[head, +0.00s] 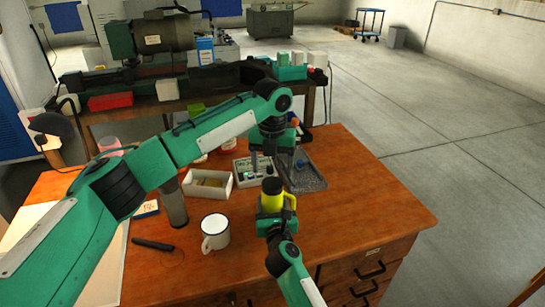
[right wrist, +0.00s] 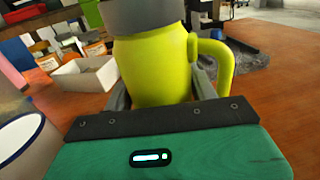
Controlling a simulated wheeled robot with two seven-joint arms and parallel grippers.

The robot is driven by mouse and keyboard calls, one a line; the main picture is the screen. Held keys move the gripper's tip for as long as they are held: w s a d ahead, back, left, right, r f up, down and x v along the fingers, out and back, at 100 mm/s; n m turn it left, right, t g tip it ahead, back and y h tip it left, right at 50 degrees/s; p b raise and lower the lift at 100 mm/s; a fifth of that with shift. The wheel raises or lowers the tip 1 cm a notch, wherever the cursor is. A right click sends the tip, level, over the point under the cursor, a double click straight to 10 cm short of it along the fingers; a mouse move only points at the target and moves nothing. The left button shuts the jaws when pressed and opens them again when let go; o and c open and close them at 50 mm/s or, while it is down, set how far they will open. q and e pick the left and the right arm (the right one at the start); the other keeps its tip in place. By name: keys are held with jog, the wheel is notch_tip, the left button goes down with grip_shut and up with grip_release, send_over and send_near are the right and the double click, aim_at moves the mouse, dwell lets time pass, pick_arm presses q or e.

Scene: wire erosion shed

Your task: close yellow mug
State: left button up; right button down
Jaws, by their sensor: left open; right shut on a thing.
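The yellow mug (head: 272,201) stands upright near the table's front edge, its handle to the right. It also fills the middle of the right wrist view (right wrist: 152,70). A grey lid-like piece (right wrist: 142,14) sits at its top; how firmly it is seated I cannot tell. My right gripper (head: 272,222) is shut around the mug's lower body, its fingers partly hidden. My left gripper (head: 276,160) is open, pointing down just behind and above the mug. I see nothing between its fingers.
A white enamel mug (head: 215,232) stands left of the yellow mug. A white open box (head: 208,184), a control panel (head: 252,171), a dark tray (head: 305,178) and a grey cylinder (head: 173,203) are nearby. The table (head: 370,205) is clear on the right.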

aim_at(273, 183)
pick_arm(q)
jog(key=n, duration=0.3)
jog(key=shift+r, duration=0.1)
jog(key=n, duration=0.5)
jog(key=shift+r, duration=0.1)
jog(key=n, duration=0.6)
jog(key=shift+r, duration=0.2)
jog(key=n, duration=0.4)
jog(key=shift+r+n, duration=0.15)
jog(key=shift+n, duration=0.25)
jog(key=n, duration=0.3)
jog(key=shift+r, duration=0.1)
jog(key=n, duration=0.6)
jog(key=shift+r, duration=0.15)
jog(key=n, duration=0.5)
jog(key=shift+r, duration=0.15)
jog(key=n, duration=0.4)
jog(key=shift+r+n, duration=0.15)
jog(key=shift+n, duration=0.15)
jog(key=n, duration=0.4)
jog(key=shift+r+n, duration=0.15)
jog(key=shift+n, duration=0.15)
jog(key=n, duration=0.4)
jog(key=shift+r, duration=0.1)
jog(key=shift+f, duration=4.05)
